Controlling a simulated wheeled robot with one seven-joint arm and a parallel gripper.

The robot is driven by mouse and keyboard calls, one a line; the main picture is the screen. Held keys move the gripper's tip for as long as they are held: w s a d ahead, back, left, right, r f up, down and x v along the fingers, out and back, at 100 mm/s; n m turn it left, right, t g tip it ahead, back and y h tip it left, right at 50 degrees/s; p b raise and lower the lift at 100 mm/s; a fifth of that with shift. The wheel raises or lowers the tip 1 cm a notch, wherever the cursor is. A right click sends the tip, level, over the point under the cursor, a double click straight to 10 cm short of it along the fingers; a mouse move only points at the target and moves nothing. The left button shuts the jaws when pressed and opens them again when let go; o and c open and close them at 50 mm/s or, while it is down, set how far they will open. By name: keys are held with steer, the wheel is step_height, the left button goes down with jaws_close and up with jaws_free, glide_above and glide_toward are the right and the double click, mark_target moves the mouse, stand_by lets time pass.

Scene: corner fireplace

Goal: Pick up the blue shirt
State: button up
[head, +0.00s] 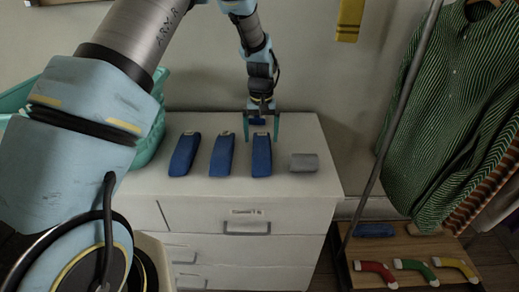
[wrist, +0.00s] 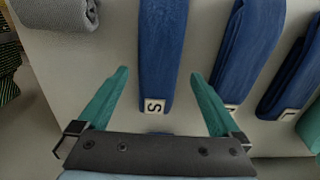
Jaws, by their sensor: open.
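Three folded blue shirts lie side by side on the white dresser top: a left one (head: 185,154), a middle one (head: 222,155) and a right one (head: 262,158). My gripper (head: 261,139) is open and empty, pointing down at the far end of the right shirt, with one green finger on each side. In the wrist view this shirt (wrist: 163,50) lies between the fingers (wrist: 159,73) and shows a white tag marked S. I cannot tell the exact height of the fingertips. The other two shirts show at the right of the wrist view, the nearer one (wrist: 250,45) partly hidden by a finger.
A grey rolled cloth (head: 304,162) lies right of the shirts. A small blue piece (head: 258,121) shows behind my gripper. A teal basket (head: 150,140) stands left. At right are a grey pole (head: 400,110), a hanging green striped shirt (head: 450,90) and socks on a low wooden shelf (head: 400,247).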

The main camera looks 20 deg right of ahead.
mark_target(262, 146)
steer(key=shift+s+d+f+p, duration=0.1)
steer(key=shift+f+p, duration=1.3)
steer(key=shift+f, duration=1.3)
steer(key=c, duration=1.2)
steer(key=shift+c, duration=0.5)
steer(key=shift+r, duration=0.15)
